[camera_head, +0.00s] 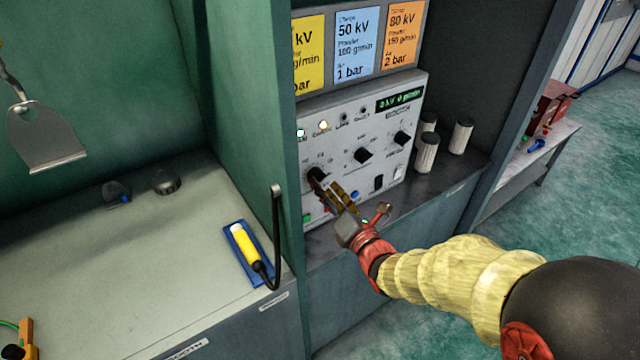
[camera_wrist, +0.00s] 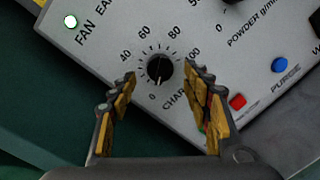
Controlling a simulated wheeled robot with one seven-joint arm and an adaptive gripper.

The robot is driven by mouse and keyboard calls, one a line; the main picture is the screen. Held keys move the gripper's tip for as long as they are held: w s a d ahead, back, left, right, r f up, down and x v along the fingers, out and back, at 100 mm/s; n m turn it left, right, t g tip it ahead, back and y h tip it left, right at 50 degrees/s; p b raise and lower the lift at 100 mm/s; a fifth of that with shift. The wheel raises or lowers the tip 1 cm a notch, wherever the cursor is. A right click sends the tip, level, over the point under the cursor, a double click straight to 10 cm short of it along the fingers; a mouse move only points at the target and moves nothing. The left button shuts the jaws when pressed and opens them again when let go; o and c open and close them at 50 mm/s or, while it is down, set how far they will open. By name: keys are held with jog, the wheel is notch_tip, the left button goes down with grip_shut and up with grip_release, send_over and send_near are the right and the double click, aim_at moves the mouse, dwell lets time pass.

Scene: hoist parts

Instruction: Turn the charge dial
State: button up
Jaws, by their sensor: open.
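The charge dial (camera_wrist: 160,70) is a black knob on the grey control box (camera_head: 340,125). In the wrist view numbers ring it and part of its "CHAR" label shows below; its white pointer mark is toward the lower left, near 0. In the head view the dial (camera_head: 317,174) is at the box's lower left, partly behind my fingers. My gripper (camera_wrist: 168,80) is open in front of the panel, its yellow-padded fingers on either side of the dial with gaps to it. In the head view my gripper (camera_head: 330,188) reaches in from the lower right. I cannot tell its depth from the panel.
Two more black knobs, the middle one (camera_head: 362,155) and the right one (camera_head: 402,138), sit to the dial's right. A red button (camera_wrist: 238,101) and a blue button (camera_wrist: 280,65) are near my right finger. A green upright wall (camera_head: 250,100) stands left of the box.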

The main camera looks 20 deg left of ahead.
aim_at(317, 177)
jog(key=x, duration=0.3)
jog(key=shift+a, duration=0.1)
jog(key=shift+c, duration=0.7)
jog(key=c, duration=1)
